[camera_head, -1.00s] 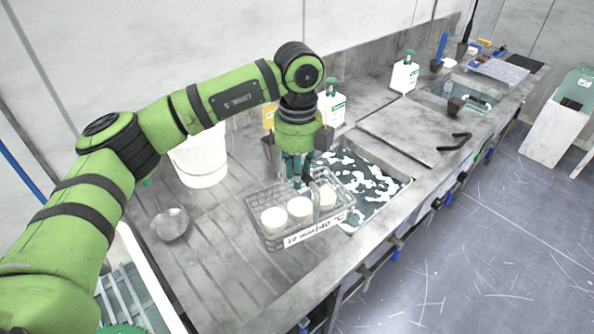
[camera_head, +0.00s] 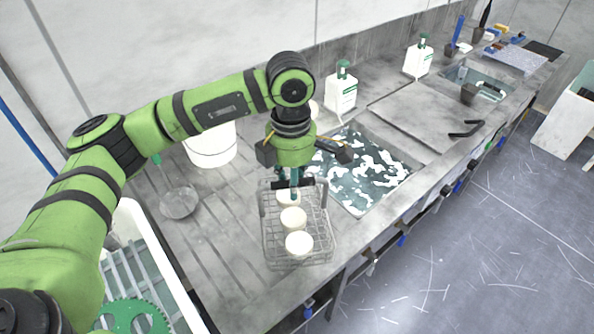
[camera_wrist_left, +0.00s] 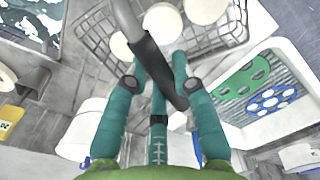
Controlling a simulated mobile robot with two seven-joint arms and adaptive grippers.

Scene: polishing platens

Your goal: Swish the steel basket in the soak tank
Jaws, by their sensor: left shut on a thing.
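The steel basket (camera_head: 325,249) is a wire basket with several white round pieces in a row inside. It hangs from my left gripper (camera_head: 289,190), left of the soak tank and over the ribbed drainboard. My left gripper is shut on the basket's handle; the dark grip of the handle (camera_wrist_left: 160,72) lies between the teal fingers in the left wrist view. The soak tank (camera_head: 362,175) is a sunken basin with dark liquid and white foam patches. The basket is outside it. Whether the basket touches the drainboard is hard to tell. My right gripper is not in view.
A white bucket (camera_head: 211,147) and a metal bowl (camera_head: 179,203) stand on the drainboard to the left. White bottles (camera_head: 342,90) stand behind the tank. A flat cover (camera_head: 428,115) lies right of it.

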